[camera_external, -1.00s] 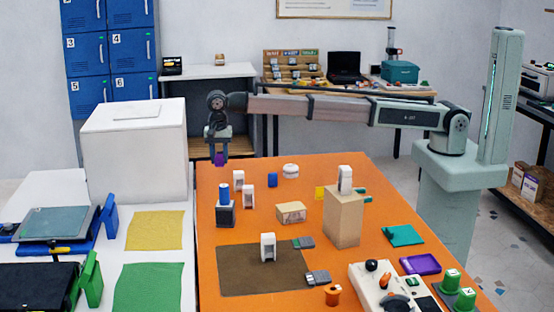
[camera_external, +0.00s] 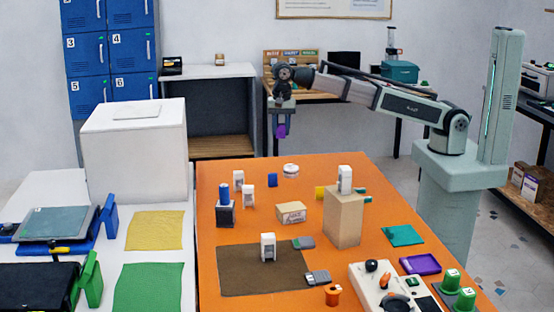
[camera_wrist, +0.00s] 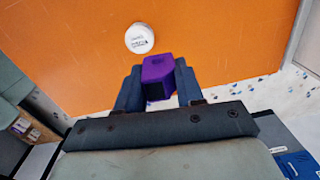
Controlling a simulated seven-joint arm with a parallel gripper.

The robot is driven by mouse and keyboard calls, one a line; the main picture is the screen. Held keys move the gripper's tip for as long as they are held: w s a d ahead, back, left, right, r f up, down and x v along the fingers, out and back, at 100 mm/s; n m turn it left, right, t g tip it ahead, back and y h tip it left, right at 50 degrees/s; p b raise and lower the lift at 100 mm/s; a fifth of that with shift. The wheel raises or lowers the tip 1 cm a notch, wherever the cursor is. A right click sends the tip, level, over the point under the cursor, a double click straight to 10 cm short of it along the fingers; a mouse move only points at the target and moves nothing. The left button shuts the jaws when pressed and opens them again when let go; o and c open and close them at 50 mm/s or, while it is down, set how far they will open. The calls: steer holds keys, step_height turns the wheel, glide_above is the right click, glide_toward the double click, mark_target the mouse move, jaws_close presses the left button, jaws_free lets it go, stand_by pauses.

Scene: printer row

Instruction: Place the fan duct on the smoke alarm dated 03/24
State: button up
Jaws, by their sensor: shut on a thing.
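The purple fan duct (camera_external: 281,131) is held in my gripper (camera_external: 281,124), high above the far end of the orange table. In the wrist view the fan duct (camera_wrist: 158,74) sits between the two dark fingers of my gripper (camera_wrist: 158,84), which are shut on it. A round white smoke alarm (camera_external: 290,169) lies on the far part of the table, below and slightly right of the fan duct. In the wrist view the smoke alarm (camera_wrist: 139,38) shows small print on its face, too small to read the date. The fan duct is apart from it.
Small white upright devices (camera_external: 238,178) and a blue cylinder (camera_external: 272,180) stand near the smoke alarm. A tan box (camera_external: 291,212) and a tall cardboard block (camera_external: 344,218) are nearer the front.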

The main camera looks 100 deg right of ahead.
steer(key=s, duration=0.4)
steer(key=n, duration=0.1)
glide_toward(291, 166)
steer(key=shift+w+d+f, duration=0.1)
steer(key=shift+d+f, duration=0.05)
steer(key=shift+f, duration=2.75)
steer(key=shift+f, duration=0.15)
steer(key=o, duration=1)
steer(key=r, duration=1.2)
steer(key=shift+s+r, duration=0.15)
steer(key=shift+s, duration=0.15)
